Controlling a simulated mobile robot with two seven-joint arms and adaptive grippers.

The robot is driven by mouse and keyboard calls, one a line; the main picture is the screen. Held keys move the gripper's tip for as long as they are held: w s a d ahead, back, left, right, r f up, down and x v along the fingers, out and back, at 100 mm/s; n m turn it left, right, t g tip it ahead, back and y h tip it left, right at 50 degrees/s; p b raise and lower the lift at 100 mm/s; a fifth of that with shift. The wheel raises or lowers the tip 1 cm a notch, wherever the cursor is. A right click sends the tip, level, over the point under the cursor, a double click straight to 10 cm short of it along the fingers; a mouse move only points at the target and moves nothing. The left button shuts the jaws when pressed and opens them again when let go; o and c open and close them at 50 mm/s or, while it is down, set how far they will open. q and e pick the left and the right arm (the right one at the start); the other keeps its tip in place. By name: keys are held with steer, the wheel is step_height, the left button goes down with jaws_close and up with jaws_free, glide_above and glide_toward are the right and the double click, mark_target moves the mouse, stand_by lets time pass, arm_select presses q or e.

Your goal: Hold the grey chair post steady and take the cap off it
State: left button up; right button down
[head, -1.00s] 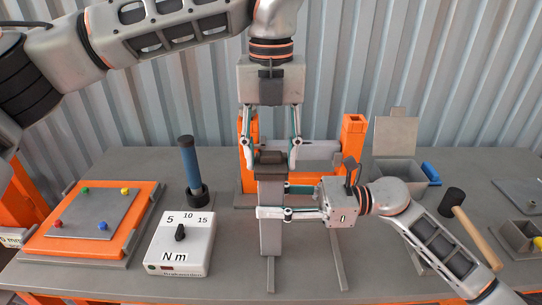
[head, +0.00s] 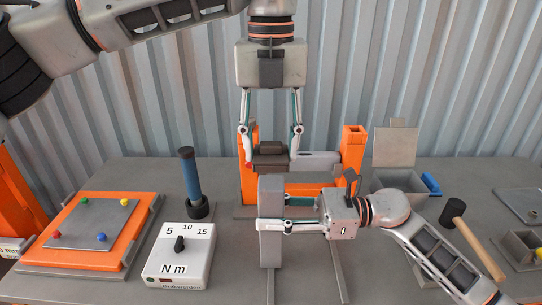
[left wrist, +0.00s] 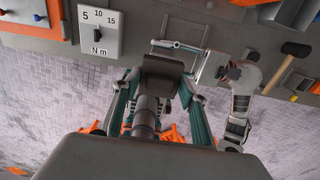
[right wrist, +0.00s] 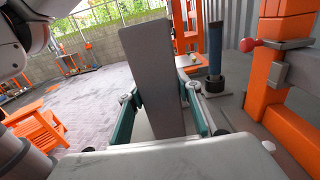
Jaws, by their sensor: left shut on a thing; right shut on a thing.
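The grey chair post (head: 270,240) stands upright at the front middle of the bench in the head view. My right gripper (head: 270,226) is shut on it from the right, below its top. The post also shows between the fingers in the right wrist view (right wrist: 158,80). The dark cap (head: 270,151) is in my left gripper (head: 270,158), which points down above the post and is shut on it. The cap is apart from the post, a gap showing below it. It also shows in the left wrist view (left wrist: 162,76).
A torque box (head: 180,255) and a blue-handled tool (head: 192,182) stand left of the post, with an orange tray (head: 75,250) farther left. An orange frame (head: 352,155) stands behind. A mallet (head: 470,235) and a grey bin (head: 395,182) are at right.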

steer(key=c, duration=1.4)
jaws_free()
steer(key=shift+o, duration=0.2)
